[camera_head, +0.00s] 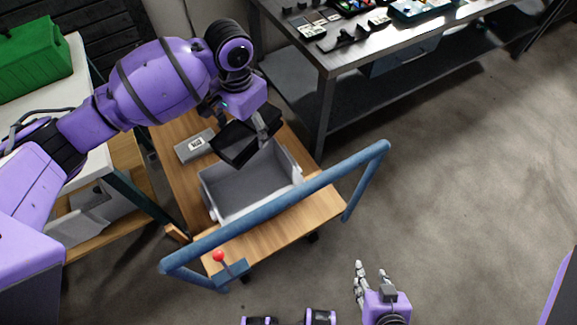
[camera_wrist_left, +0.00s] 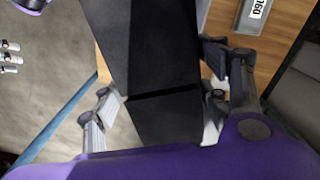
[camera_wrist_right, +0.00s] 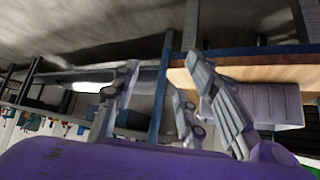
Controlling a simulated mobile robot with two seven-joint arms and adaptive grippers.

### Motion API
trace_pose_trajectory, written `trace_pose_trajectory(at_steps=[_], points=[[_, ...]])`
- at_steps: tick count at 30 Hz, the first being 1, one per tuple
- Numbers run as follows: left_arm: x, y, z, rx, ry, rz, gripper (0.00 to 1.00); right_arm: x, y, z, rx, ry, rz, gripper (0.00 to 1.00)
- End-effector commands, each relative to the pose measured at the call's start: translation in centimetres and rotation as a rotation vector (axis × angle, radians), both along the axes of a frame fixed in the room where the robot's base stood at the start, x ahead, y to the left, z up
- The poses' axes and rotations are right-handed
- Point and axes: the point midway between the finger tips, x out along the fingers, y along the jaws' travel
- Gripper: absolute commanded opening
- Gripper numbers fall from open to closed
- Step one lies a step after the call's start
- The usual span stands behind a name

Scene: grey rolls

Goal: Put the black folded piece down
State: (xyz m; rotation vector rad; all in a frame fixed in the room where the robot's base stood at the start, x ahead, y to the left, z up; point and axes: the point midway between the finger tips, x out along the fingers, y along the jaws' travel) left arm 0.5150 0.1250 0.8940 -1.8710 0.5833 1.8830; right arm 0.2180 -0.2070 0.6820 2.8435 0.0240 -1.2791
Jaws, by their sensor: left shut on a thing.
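The black folded piece (camera_head: 236,142) is in the grip of my left gripper (camera_head: 266,128), above the back edge of an open grey bin (camera_head: 240,208) on the cart. In the left wrist view the piece (camera_wrist_left: 160,50) runs between the two fingers of the left gripper (camera_wrist_left: 165,100), with a dark seam across it. I cannot tell whether the piece touches the bin rim. My right gripper (camera_head: 371,274) is empty and open, low over the floor in front of the cart. Its spread fingers also show in the right wrist view (camera_wrist_right: 165,95).
The wooden cart (camera_head: 290,222) has a blue handle rail (camera_head: 275,207) across its near side and a red-knobbed lever (camera_head: 218,256). A grey labelled box (camera_head: 194,146) lies beside the bin. A dark workbench (camera_head: 345,55) stands behind. A green crate (camera_head: 35,60) sits at left. Floor at right is clear.

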Motion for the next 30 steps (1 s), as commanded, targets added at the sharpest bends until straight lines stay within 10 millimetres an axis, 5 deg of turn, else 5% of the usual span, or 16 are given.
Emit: trace_pose_trajectory(at_steps=[1,6,14,24,30], points=[[-0.1,-0.4,-3.0,-0.006,0.019,-0.061,0.38,-0.3,-0.1,-0.5,0.000,0.007,-0.003,0.40],[0.2,-0.8,-9.0,-0.006,0.011,-0.260,0.38,-0.6,0.0,-0.9,0.001,0.009,-0.009,0.40],[-0.2,-0.9,-13.4,-0.003,0.005,-0.372,0.38,-0.7,0.0,-1.2,0.001,0.011,-0.009,0.40],[-0.3,-0.9,-22.2,-0.002,0.007,-0.373,0.38,-1.0,-0.3,-2.5,-0.008,0.019,-0.001,0.40],[-0.2,-0.8,-25.0,-0.002,0.002,-0.372,0.38,-0.9,-0.2,-3.0,-0.009,0.022,0.003,0.40]])
